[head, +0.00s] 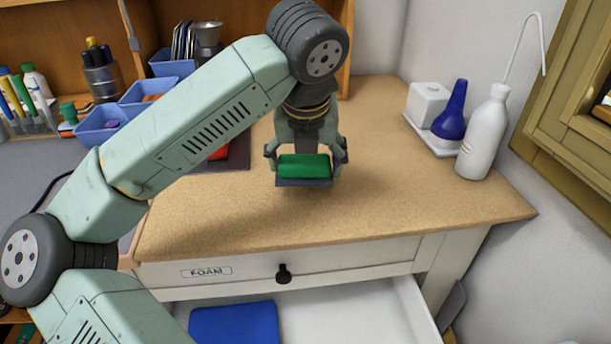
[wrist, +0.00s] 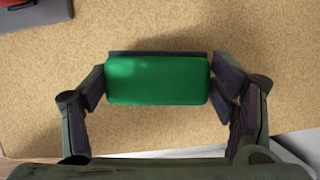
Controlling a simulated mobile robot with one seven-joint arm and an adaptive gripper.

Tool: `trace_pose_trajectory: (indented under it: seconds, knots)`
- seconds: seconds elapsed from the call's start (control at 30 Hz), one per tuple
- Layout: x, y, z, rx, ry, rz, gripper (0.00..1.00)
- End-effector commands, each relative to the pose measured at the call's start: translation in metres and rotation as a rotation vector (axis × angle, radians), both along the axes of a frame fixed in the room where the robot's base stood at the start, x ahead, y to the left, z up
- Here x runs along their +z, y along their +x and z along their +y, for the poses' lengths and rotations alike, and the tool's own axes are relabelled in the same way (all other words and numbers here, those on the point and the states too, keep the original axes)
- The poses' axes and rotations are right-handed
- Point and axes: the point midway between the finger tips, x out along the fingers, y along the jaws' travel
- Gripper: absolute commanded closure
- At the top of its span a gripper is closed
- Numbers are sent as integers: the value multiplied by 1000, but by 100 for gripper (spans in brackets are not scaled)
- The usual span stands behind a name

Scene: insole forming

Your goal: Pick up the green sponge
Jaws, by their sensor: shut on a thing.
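The green sponge (head: 303,167) is a small rounded block held between the two fingers of my gripper (head: 305,158). In the wrist view the sponge (wrist: 158,80) lies across the gap, with a finger at each of its short ends. A thin dark layer (head: 303,183) shows along the sponge's lower edge in the head view. My gripper (wrist: 158,82) is shut on the sponge above the tan worktop (head: 420,200). How high the sponge is above the worktop is hard to tell.
Below the worktop, an open white drawer (head: 345,312) holds a blue block (head: 235,322). A closed drawer labelled FOAM (head: 206,272) is above it. A white bottle (head: 484,135) and a blue bulb (head: 452,112) stand at right. Blue bins (head: 100,124) stand at left.

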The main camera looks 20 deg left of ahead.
Motion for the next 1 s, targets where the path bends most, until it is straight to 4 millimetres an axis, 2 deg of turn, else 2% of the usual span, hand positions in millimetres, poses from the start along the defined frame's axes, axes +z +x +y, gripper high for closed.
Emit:
trace_pose_trajectory:
  seconds: [0.1, 0.4, 0.5, 0.7, 1.0]
  knots:
    - [-4, -29, -1, 0, 5, 0, 45]
    - [3, -107, -6, 2, 5, 0, 45]
    - [6, -127, -8, 1, 4, 1, 45]
    - [10, -150, -10, 0, 2, 2, 45]
    - [11, -156, -10, -1, 2, 4, 45]
